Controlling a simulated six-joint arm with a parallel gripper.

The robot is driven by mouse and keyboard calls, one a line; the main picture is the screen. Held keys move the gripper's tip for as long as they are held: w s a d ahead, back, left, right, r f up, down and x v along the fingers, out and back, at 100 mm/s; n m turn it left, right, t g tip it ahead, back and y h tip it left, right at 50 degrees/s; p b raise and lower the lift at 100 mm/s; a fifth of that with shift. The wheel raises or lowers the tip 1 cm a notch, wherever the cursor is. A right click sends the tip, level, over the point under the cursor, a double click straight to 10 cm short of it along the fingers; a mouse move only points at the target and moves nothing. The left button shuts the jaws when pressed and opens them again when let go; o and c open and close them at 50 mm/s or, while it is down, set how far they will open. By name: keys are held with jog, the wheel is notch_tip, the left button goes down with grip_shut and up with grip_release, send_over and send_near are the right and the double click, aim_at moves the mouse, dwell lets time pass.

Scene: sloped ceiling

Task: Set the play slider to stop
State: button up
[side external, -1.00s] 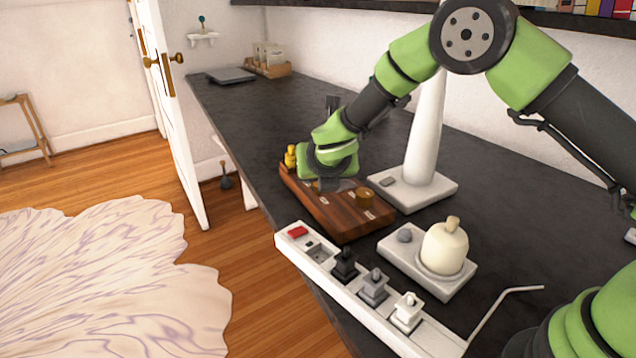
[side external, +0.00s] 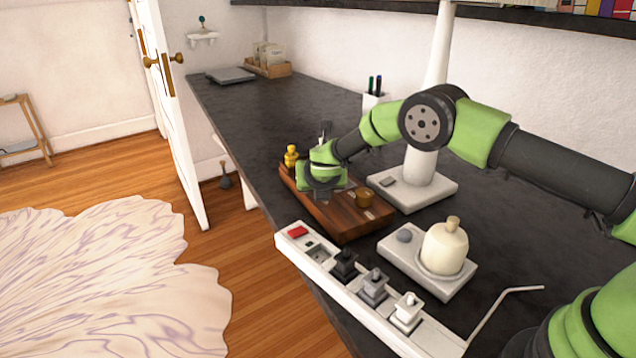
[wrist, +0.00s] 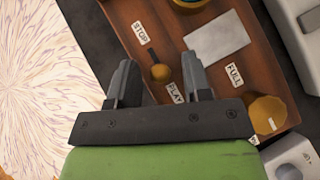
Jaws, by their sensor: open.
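A wooden panel (side external: 345,222) lies on the dark counter; it also shows in the wrist view (wrist: 140,12). In the wrist view, a small brass play slider knob (wrist: 160,72) sits in a short dark slot between a STOP label (wrist: 140,33) and a PLAY label (wrist: 175,93). The knob is at the slot's PLAY end. My gripper (wrist: 158,63) is open over the panel, with one finger on each side of the knob and a gap to each. In the side view my gripper (side external: 322,190) hides the slider.
A round brass knob (wrist: 267,113) stands by a FULL label (wrist: 235,75). A yellow figure (side external: 291,156) stands at the panel's far end. A power strip (side external: 330,268), a cream bottle on a white base (side external: 445,247) and a white lamp base (side external: 412,192) crowd the panel.

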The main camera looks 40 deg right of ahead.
grip_shut()
jog(key=shift+w, duration=0.1)
jog(key=shift+w+d, duration=0.25)
jog(key=shift+w, duration=1.05)
grip_release()
jog(key=shift+a, duration=0.1)
